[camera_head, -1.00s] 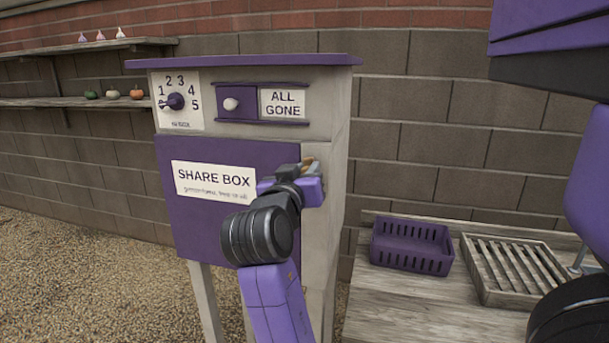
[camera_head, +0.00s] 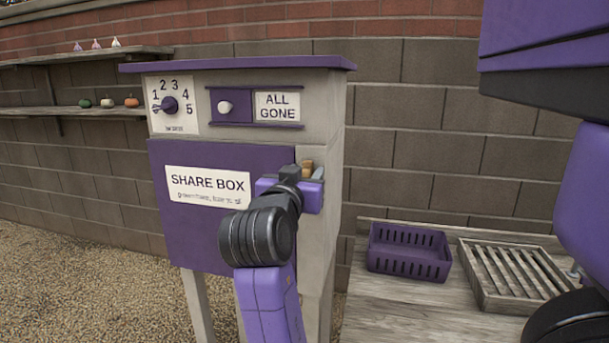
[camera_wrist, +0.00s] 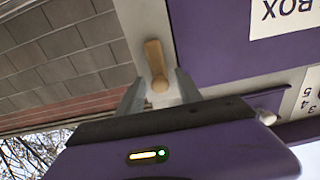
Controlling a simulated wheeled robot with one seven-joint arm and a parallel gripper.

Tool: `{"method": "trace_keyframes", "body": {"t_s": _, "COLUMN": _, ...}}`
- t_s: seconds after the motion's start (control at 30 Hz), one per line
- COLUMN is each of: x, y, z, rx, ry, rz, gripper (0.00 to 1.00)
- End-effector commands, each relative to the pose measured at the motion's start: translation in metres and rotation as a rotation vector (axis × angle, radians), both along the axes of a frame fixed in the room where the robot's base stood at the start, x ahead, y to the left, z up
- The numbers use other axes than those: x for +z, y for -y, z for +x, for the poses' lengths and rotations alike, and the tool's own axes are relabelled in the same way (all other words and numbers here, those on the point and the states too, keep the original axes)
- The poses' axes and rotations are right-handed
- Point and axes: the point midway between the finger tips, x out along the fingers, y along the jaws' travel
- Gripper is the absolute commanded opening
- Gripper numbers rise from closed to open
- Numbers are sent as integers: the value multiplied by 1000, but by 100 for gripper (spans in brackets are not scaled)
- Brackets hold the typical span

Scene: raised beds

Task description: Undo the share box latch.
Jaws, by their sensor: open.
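The share box (camera_head: 320,120) is a grey cabinet on legs with a purple door (camera_head: 225,235) and a "SHARE BOX" label. The latch (camera_head: 307,168) is a small wooden piece at the door's right edge, partly hidden behind my gripper in the head view. In the wrist view the latch (camera_wrist: 156,65) is a tan wooden bar with a rounded end, on the grey frame beside the purple door. My gripper (camera_wrist: 158,88) is open, with one finger on each side of the bar's rounded end. I cannot tell whether either finger touches it. The door looks shut.
Above the door are a numbered dial (camera_head: 171,105) and a sliding "ALL GONE" sign (camera_head: 277,106). A bench at right holds a purple basket (camera_head: 409,252) and a slatted wooden tray (camera_head: 512,275). Wall shelves (camera_head: 85,112) at left hold small vegetables. Gravel lies at left.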

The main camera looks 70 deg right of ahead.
Motion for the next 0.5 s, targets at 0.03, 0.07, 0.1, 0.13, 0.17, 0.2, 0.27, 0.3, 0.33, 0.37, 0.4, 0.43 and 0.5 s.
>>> {"method": "trace_keyframes", "body": {"t_s": 0.03, "x": 0, "y": -2, "z": 0, "rx": 1, "ry": 0, "rz": -1, "gripper": 42}}
{"method": "trace_keyframes", "body": {"t_s": 0.07, "x": 0, "y": -4, "z": 0, "rx": 2, "ry": 0, "rz": -1, "gripper": 42}}
{"method": "trace_keyframes", "body": {"t_s": 0.1, "x": 0, "y": -8, "z": 0, "rx": 2, "ry": 0, "rz": -2, "gripper": 42}}
{"method": "trace_keyframes", "body": {"t_s": 0.13, "x": 0, "y": -12, "z": 0, "rx": 2, "ry": 0, "rz": -2, "gripper": 42}}
{"method": "trace_keyframes", "body": {"t_s": 0.17, "x": 0, "y": -16, "z": 0, "rx": 3, "ry": 1, "rz": -2, "gripper": 42}}
{"method": "trace_keyframes", "body": {"t_s": 0.2, "x": -1, "y": -22, "z": -1, "rx": 4, "ry": 1, "rz": -1, "gripper": 42}}
{"method": "trace_keyframes", "body": {"t_s": 0.27, "x": -1, "y": -33, "z": -1, "rx": 5, "ry": 1, "rz": -2, "gripper": 42}}
{"method": "trace_keyframes", "body": {"t_s": 0.3, "x": -1, "y": -40, "z": -2, "rx": 5, "ry": 1, "rz": -2, "gripper": 42}}
{"method": "trace_keyframes", "body": {"t_s": 0.33, "x": -1, "y": -45, "z": -2, "rx": 5, "ry": 0, "rz": -1, "gripper": 42}}
{"method": "trace_keyframes", "body": {"t_s": 0.37, "x": -1, "y": -49, "z": -2, "rx": 5, "ry": 0, "rz": -1, "gripper": 42}}
{"method": "trace_keyframes", "body": {"t_s": 0.4, "x": -1, "y": -55, "z": -3, "rx": 5, "ry": 1, "rz": -1, "gripper": 42}}
{"method": "trace_keyframes", "body": {"t_s": 0.43, "x": -1, "y": -59, "z": -4, "rx": 4, "ry": 1, "rz": -1, "gripper": 42}}
{"method": "trace_keyframes", "body": {"t_s": 0.5, "x": -1, "y": -68, "z": -4, "rx": 4, "ry": 0, "rz": 0, "gripper": 42}}
